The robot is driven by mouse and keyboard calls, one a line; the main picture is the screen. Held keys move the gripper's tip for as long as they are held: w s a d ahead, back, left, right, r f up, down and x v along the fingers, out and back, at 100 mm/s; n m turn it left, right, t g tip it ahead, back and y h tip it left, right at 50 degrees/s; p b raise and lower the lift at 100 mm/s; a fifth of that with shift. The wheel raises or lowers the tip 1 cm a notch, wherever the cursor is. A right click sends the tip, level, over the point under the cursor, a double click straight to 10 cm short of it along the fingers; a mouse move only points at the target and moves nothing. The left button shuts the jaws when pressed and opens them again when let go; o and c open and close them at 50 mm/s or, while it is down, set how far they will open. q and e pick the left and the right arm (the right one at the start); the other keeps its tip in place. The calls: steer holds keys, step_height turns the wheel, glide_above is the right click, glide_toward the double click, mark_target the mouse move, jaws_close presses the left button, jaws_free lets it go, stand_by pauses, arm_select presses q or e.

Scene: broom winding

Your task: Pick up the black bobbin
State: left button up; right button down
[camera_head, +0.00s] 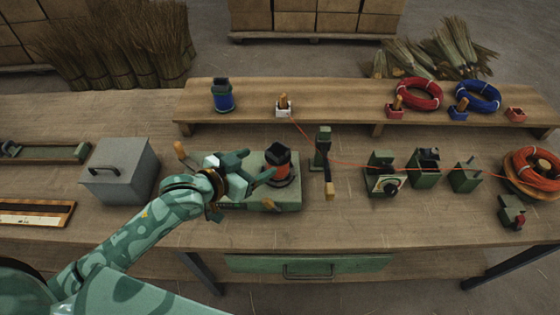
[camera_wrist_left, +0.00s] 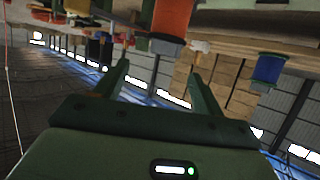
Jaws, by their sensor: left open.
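The black bobbin (camera_head: 280,173), with a band of orange winding, stands upright on a green machine base (camera_head: 288,199) on the workbench. In the left wrist view, its orange winding (camera_wrist_left: 172,18) shows at the top, beyond the fingertips. My left gripper (camera_head: 256,167) reaches in from the left, just left of the bobbin, with its fingers toward it. Its jaws are open and empty in the left wrist view (camera_wrist_left: 157,72). I cannot tell whether a finger touches the bobbin. My right gripper is not in view.
A grey metal box (camera_head: 120,172) stands left of my arm. A green post (camera_head: 322,148) stands close right of the bobbin, with an orange-red strand running past. A raised shelf (camera_head: 330,118) behind holds a blue bobbin (camera_head: 222,97). Several green devices stand at the right.

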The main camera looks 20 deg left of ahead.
mark_target(282, 148)
arm_select(q)
steer(key=b+x, duration=0.1)
steer(key=x, duration=0.4)
steer(key=shift+a, duration=0.1)
steer(key=x, duration=0.2)
steer(key=b+x, duration=0.1)
steer(key=x, duration=0.2)
steer(key=shift+w+a+r, duration=0.1)
steer(key=shift+w+a, duration=0.1)
steer(key=shift+r, duration=0.1)
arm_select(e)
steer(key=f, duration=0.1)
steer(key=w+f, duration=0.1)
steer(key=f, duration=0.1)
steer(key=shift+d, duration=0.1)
arm_select(q)
steer(key=shift+s, duration=0.1)
steer(key=c, duration=1.3)
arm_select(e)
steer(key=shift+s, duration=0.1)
